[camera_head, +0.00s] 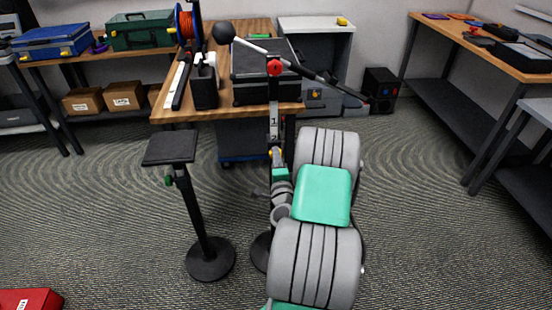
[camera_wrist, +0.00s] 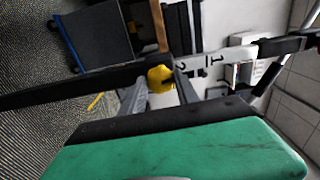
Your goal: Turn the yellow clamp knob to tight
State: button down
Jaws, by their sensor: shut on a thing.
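The yellow clamp knob (camera_wrist: 160,77) sits on a dark post that carries a white strip marked 1 and 2 (camera_wrist: 222,58). My gripper (camera_wrist: 160,86) has its two grey fingers on either side of the knob and is shut on it. In the head view the knob (camera_head: 277,151) is a small yellow patch low on the upright post, just under the numbered strip (camera_head: 274,122). My gripper (camera_head: 278,160) reaches it from below, and my arm hides the lower post. The direction the knob points cannot be told.
A red knob (camera_head: 275,67) and a slanted rod with a black ball (camera_head: 223,32) top the post. A black stand (camera_head: 170,147) stands to the left. A wooden workbench (camera_head: 226,113) with a black case (camera_head: 252,90) is behind. Carpet at right is clear.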

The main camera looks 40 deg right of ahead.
jog(key=shift+m, duration=1.1)
jog(key=c, duration=0.9)
grip_release()
jog(key=b+v, duration=0.3)
jog(key=v, duration=0.4)
jog(key=shift+s+a, duration=0.25)
jog(key=shift+s, duration=0.1)
